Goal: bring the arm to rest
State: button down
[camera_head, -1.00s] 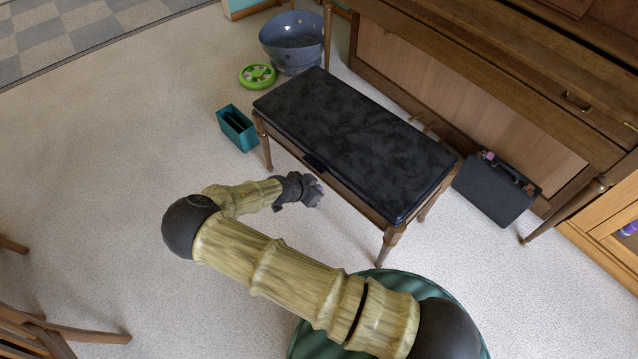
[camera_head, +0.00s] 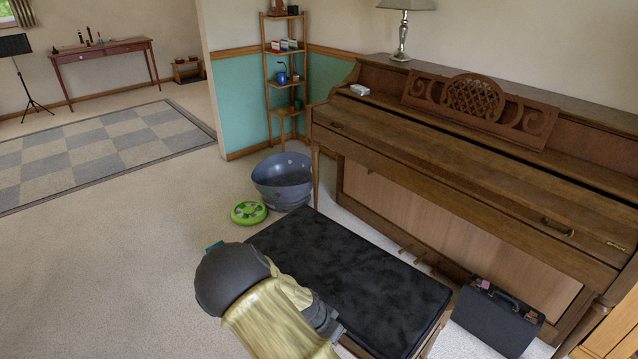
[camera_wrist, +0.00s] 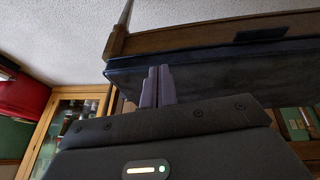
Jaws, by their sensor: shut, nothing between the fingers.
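My arm is folded in the lower middle of the head camera view, with its dark elbow and pale yellow links in front of the piano bench. My gripper (camera_wrist: 158,86) shows in the wrist view with its two narrow fingers together and nothing between them. In the head view only a dark part near the wrist shows past the arm link, over the bench's near side. The bench (camera_head: 350,285) has a black padded seat; its underside and wooden frame show close past the fingers in the wrist view (camera_wrist: 210,75). Whether the gripper touches it I cannot tell.
The upright piano (camera_head: 450,150) stands behind the bench. A blue-grey tub (camera_head: 283,182) and a green round object (camera_head: 249,212) lie at the bench's far left end. A black case (camera_head: 497,318) stands at right. Open carpet (camera_head: 130,260) lies to the left.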

jog(key=s+d+r+n+y, duration=0.2)
jog(key=s+d+r+n, duration=0.35)
jog(key=r, duration=0.65)
jog(key=s+d+r+n+y, duration=0.25)
jog(key=s+d+r, duration=0.55)
jog(key=r, duration=0.4)
jog(key=w+a+p+v, duration=0.1)
jog(key=w+p+v, duration=0.1)
jog(key=p+v, duration=1)
jog(key=w+a+r+p+v, duration=0.1)
jog(key=w+p+v, duration=0.2)
jog(key=p+v, duration=0.9)
jog(key=shift+s+a+r+p, duration=0.15)
jog(key=shift+s+r+p, duration=0.15)
jog(key=shift+p, duration=0.25)
jog(key=shift+f, duration=0.1)
jog(key=shift+s, duration=0.1)
